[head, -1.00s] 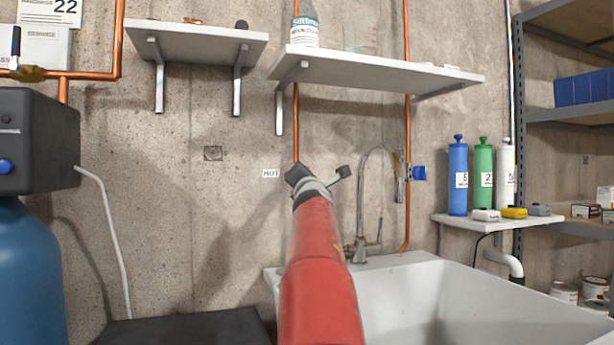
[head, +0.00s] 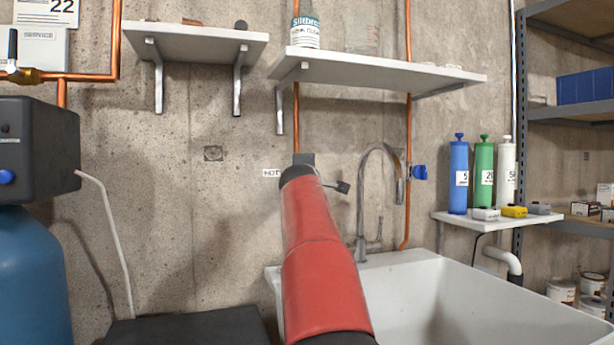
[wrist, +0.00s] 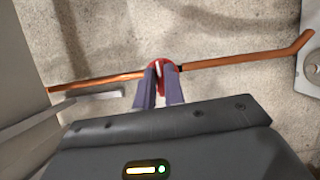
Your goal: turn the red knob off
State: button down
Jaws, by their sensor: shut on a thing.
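The red knob (wrist: 161,65) shows in the wrist view on a copper pipe (wrist: 100,83) that runs across the wall. My gripper (wrist: 159,80) is shut on the knob, with one finger on each side of it. In the head view my red arm hides the knob and most of the gripper. The HOT label (head: 271,173) is on the wall just left of my arm's end, beside the vertical copper pipe (head: 296,125).
A white sink (head: 430,290) with a tall faucet (head: 361,200) is below and right. A blue knob (head: 419,172) is on the right pipe. A shelf (head: 375,72) overhangs above. A side shelf (head: 500,220) holds blue, green and white cylinders.

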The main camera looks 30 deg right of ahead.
jog(key=shift+m, duration=0.3)
dwell(0.4)
jog(key=c, duration=1.5)
grip_release()
jog(key=b+v, duration=0.3)
jog(key=v, duration=0.4)
jog(key=shift+s+a+r, duration=0.1)
jog(key=shift+s+a, duration=0.1)
jog(key=shift+s, duration=0.15)
